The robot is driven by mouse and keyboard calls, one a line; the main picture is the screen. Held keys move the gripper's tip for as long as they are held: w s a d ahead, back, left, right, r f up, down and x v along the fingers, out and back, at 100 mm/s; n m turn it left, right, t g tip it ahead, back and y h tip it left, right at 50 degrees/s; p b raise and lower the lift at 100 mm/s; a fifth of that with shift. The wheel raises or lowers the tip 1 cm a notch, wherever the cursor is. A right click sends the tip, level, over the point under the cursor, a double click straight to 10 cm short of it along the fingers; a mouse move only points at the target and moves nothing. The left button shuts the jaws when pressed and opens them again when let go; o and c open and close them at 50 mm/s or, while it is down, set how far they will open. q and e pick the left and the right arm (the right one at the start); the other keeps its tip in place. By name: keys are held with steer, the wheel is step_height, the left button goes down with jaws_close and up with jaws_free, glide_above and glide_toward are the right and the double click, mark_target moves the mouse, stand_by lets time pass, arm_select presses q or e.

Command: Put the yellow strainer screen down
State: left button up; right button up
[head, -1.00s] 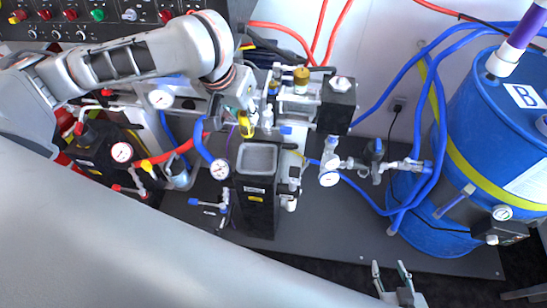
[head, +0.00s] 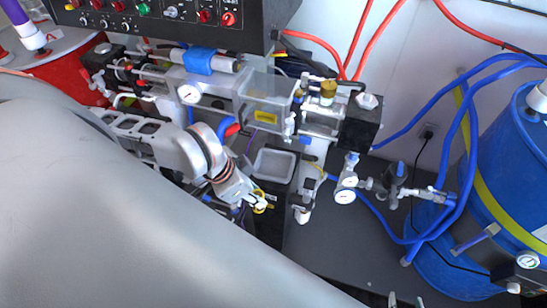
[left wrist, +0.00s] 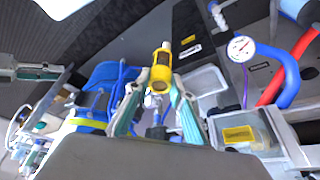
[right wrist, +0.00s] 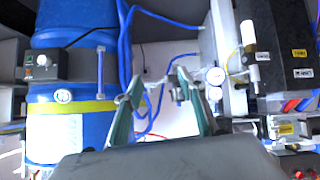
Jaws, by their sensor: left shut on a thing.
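The yellow strainer screen (left wrist: 161,72) is a small yellow cylinder with a pale tip, between the fingertips of my left gripper (left wrist: 160,86). That gripper is shut on it. In the head view, the left gripper (head: 256,201) is just in front of the grey open tray on the black box, and a little yellow of the screen (head: 260,209) shows at its fingers, mostly hidden. I cannot tell its height there. The grey tray (head: 292,178) looks empty; its rim also shows in the left wrist view (left wrist: 222,72). My right gripper (right wrist: 160,88) is open and empty.
A clear housing with a yellow label (head: 265,117) and the pump's black block (head: 360,122) stand behind the tray. A gauge (head: 345,197) and valves are to the right. A blue drum (head: 450,250) stands at far right. The dark base (head: 345,245) has clear room right of the box.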

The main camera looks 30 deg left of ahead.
arm_select(q)
steer(key=w+a+b, duration=0.3)
steer(key=w, duration=0.6)
steer(key=w+a+b, duration=0.2)
steer(key=w+a, duration=0.1)
steer(key=w, duration=0.6)
step_height(320, 180, down, 7)
steer(key=b, duration=0.2)
steer(key=shift+s+a+b, duration=0.1)
steer(key=shift+s+b, duration=0.05)
steer(key=shift+b, duration=0.2)
steer(key=shift+w+a+f, duration=0.1)
steer(key=shift+w+f, duration=0.1)
steer(key=shift+r, duration=0.15)
steer(key=o, duration=1.1)
steer(key=shift+o, duration=0.2)
arm_select(e)
step_height(320, 180, down, 7)
steer(key=a, duration=0.1)
steer(key=shift+a, duration=0.15)
